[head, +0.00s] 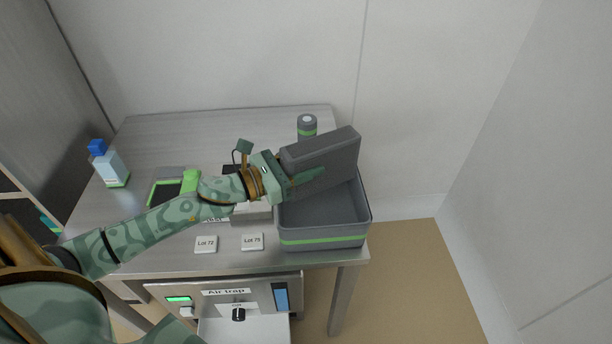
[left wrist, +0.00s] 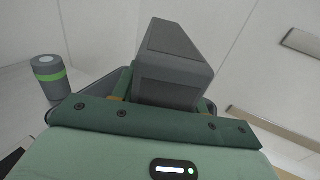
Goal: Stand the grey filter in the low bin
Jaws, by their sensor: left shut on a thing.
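The grey filter (head: 330,158) is a dark grey block, held tilted over the low bin. The low bin (head: 323,237) is a grey open box with a green stripe, at the right end of the table. My left gripper (head: 298,180) is shut on the filter at its left side, above the bin's back left part. In the left wrist view the filter (left wrist: 172,65) stands out beyond the gripper, and a piece of the bin's rim (left wrist: 88,88) shows behind it. I cannot tell whether the filter touches the bin. My right gripper is not in view.
A grey canister with a green band (head: 307,127) stands behind the bin. A blue-capped bottle (head: 108,165) and a green-edged device (head: 172,187) are at left. Lot tags (head: 206,244) lie at the front edge, above the Air trap unit (head: 225,293).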

